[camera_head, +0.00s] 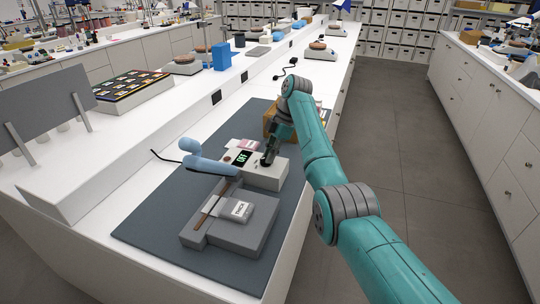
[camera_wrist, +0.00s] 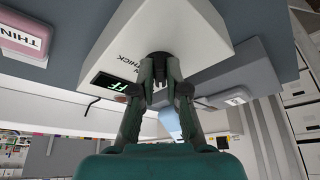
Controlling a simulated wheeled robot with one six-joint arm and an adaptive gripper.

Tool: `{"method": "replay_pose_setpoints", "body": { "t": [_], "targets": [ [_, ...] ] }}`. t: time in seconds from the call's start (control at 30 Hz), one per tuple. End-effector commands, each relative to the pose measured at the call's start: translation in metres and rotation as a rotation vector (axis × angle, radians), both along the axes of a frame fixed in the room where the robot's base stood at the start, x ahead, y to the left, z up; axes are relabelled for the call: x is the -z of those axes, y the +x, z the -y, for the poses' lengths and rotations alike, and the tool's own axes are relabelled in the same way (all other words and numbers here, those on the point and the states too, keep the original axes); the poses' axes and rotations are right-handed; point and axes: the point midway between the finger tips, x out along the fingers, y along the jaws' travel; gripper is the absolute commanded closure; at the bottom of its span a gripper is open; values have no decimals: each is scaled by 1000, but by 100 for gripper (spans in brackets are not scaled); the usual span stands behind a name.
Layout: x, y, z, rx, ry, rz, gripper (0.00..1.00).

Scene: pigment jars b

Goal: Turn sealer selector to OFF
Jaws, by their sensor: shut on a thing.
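The sealer's white control box (camera_head: 268,176) sits on a dark grey mat, with a small black display (camera_head: 243,157) showing green letters that read OFF. In the wrist view the box (camera_wrist: 190,30) fills the top, and its display (camera_wrist: 112,83) is partly hidden by my gripper, leaving only FF readable. The black selector knob (camera_wrist: 160,58) is on the box beside printed labels, one ending in THICK. My gripper (camera_wrist: 160,72) is shut on the knob; it also shows at the box in the head view (camera_head: 268,156). The knob's pointer is hidden by the fingers.
A grey block labelled THICK (camera_head: 238,210) lies on the sealer's grey base (camera_head: 230,238). A pale blue lever (camera_head: 208,164) rises beside the box. A pink piece labelled THIN (camera_wrist: 28,34) and a brown box (camera_head: 270,120) are close by. The mat's left side (camera_head: 160,215) is clear.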

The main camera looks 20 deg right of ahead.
Motion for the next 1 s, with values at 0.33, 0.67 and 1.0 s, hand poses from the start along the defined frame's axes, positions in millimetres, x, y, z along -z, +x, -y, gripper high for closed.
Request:
{"method": "replay_pose_setpoints", "body": {
  "t": [0.33,0.67,1.0],
  "targets": [
    [0,1,0,-106,-1,-1,100],
    [1,1,0,-116,-1,-1,100],
    [1,2,0,-116,-1,0,61]
  ]
}}
